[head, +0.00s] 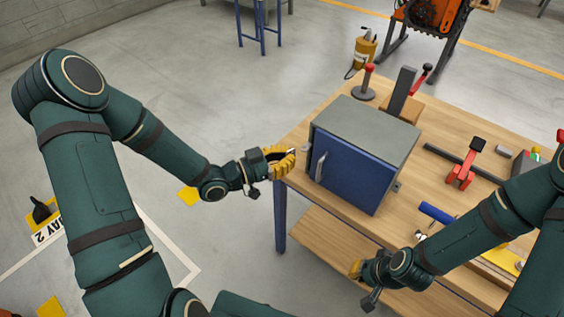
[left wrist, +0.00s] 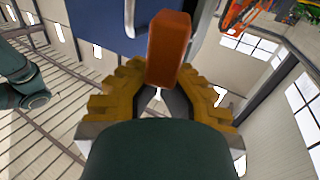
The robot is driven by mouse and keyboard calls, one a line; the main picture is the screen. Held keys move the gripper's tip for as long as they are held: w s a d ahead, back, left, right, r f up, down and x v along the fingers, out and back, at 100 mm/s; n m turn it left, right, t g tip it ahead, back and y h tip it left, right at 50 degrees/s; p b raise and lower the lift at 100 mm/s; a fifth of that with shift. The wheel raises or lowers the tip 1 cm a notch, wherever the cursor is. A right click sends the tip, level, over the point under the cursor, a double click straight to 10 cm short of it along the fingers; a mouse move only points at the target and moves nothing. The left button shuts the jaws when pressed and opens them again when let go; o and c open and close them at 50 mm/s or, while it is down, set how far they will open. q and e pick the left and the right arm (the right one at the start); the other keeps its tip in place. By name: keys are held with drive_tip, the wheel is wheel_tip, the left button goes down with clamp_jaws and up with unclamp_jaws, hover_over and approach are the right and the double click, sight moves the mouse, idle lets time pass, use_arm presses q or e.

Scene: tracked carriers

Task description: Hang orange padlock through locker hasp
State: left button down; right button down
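The locker is a grey box (head: 372,122) with a blue door (head: 350,172) and a pale handle near the door's left edge. The door looks closed and also fills the top of the left wrist view (left wrist: 88,18). A small grey tab (head: 397,187) sticks out at its right side; I cannot tell whether it is the hasp. My left gripper (head: 292,157) is at the locker's left front edge. In the left wrist view the orange padlock (left wrist: 168,48) sits between its yellow fingertips, which look closed on it; its shackle is not clear. My right gripper (head: 355,270) hangs low before the bench, fingers mostly hidden.
The locker stands on a wooden workbench (head: 300,138) with a lower shelf (head: 325,245). A red clamp (head: 462,170), a blue-handled tool (head: 438,213) and a dark bar lie to the right. A red-topped post (head: 368,82) stands behind. Open floor lies left of the bench.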

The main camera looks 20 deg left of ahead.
sight(303, 151)
use_arm(q)
drive_tip(key=shift+w+d+b, duration=0.15)
drive_tip(key=shift+w+d, duration=0.1)
drive_tip(key=shift+w, duration=0.45)
drive_tip(key=shift+w+d+b, duration=0.2)
drive_tip(key=shift+w+d, duration=0.1)
drive_tip(key=shift+w, duration=0.45)
drive_tip(key=shift+w+d+b, duration=0.15)
drive_tip(key=shift+w+d, duration=0.1)
drive_tip(key=shift+w, duration=0.45)
drive_tip(key=shift+f+b, duration=0.3)
drive_tip(key=shift+b, duration=0.2)
drive_tip(key=shift+s+f+b, duration=0.15)
drive_tip(key=shift+f+b, duration=0.2)
drive_tip(key=shift+f, duration=0.15)
drive_tip(key=shift+f+b, duration=0.35)
drive_tip(key=shift+f, duration=0.15)
drive_tip(key=shift+d+r, duration=0.1)
drive_tip(key=shift+r, duration=0.15)
idle(0.4)
